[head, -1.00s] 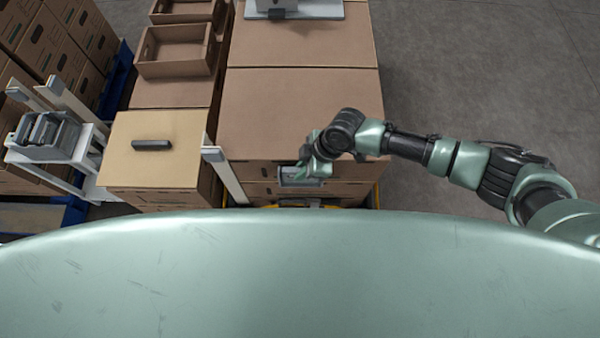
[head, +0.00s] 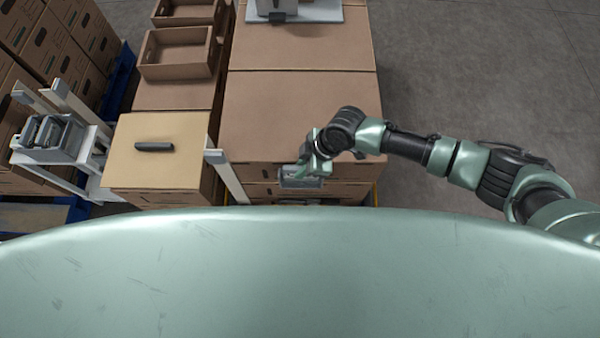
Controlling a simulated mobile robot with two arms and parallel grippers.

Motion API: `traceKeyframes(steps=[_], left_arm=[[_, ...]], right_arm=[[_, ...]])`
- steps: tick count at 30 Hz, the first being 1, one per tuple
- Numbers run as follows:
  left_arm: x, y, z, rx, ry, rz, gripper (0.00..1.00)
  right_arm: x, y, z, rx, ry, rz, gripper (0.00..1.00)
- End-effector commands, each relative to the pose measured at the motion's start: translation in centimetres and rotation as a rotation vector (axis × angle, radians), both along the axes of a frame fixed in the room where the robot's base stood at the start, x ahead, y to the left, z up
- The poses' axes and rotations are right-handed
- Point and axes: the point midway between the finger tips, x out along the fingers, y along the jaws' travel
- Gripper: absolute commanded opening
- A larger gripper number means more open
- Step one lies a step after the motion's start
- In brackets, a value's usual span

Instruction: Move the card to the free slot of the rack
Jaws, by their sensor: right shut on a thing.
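My right gripper (head: 305,172) is at the near end of the large brown boxes, left of its own dark wrist. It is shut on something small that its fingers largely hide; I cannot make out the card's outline. A small grey piece (head: 298,183) shows right at the fingertips, and I cannot tell whether it is the held card or a holder behind it. A grey rack-like holder (head: 48,153) with several upright grey pieces stands on a white frame at the left; its slots are too small to tell apart. My left gripper is not in view.
A dark bar-shaped object (head: 154,147) lies on the tan box (head: 135,178). A white post (head: 228,178) stands between that box and the large brown boxes (head: 300,115). Open trays (head: 180,71) are at the back left. The floor (head: 480,80) at right is clear.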

Motion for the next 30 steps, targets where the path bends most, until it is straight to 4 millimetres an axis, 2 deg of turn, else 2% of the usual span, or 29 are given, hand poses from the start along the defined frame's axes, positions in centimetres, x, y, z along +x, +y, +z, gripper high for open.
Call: traceKeyframes(steps=[3,30], left_arm=[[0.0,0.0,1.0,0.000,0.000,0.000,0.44],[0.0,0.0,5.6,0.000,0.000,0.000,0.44]], right_arm=[[0.0,0.0,1.0,0.000,0.000,0.000,0.00],[0.0,0.0,6.1,0.000,0.000,0.000,0.00]])
